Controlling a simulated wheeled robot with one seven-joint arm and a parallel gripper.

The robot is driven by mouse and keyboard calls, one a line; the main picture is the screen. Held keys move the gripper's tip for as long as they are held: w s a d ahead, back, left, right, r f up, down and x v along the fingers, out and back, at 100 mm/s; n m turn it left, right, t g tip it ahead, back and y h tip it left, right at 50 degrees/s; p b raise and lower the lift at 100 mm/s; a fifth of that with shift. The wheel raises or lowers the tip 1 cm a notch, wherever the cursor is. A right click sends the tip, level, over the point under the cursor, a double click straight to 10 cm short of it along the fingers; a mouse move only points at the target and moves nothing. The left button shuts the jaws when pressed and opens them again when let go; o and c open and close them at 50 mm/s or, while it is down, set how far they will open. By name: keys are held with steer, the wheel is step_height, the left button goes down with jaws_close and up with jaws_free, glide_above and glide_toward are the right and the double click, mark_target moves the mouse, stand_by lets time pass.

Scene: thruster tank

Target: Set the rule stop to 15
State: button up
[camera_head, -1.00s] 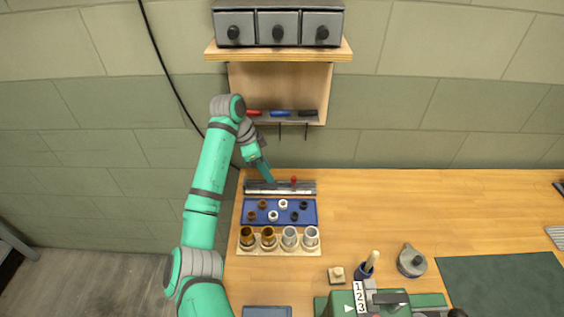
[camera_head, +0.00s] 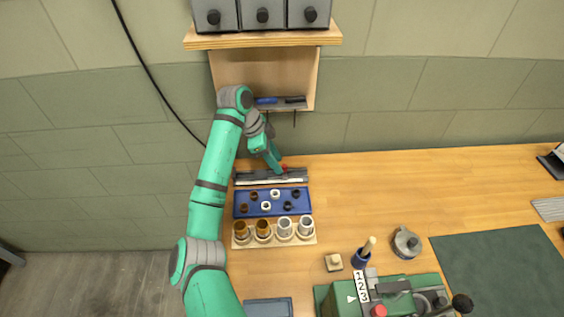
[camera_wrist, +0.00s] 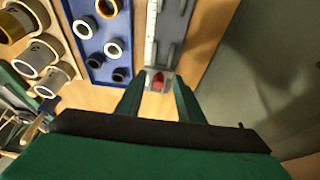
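The rule (camera_head: 255,181), a dark rail with a pale scale strip, lies along the back of the table; it also shows in the wrist view (camera_wrist: 151,40). The stop is a grey slider with a red knob (camera_head: 285,168), near the right end of the rule. In the wrist view the red knob (camera_wrist: 158,79) lies just beyond the fingertips, between their lines. My gripper (camera_wrist: 156,90) is open and empty, and in the head view (camera_head: 278,168) it is over the rule beside the knob. The scale numbers are too small to read.
A blue tray (camera_head: 237,203) of small rings and a wooden rack (camera_head: 309,240) of metal cups stand in front of the rule. A shelf unit (camera_head: 218,75) hangs on the wall above, with hooks below it.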

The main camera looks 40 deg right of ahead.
steer(key=shift+s+d+f, duration=0.15)
steer(key=shift+s+d, duration=0.35)
steer(key=shift+d, duration=0.3)
steer(key=shift+d+f, duration=0.15)
steer(key=shift+f, duration=0.25)
jaws_close()
steer(key=shift+a, duration=0.2)
jaws_free()
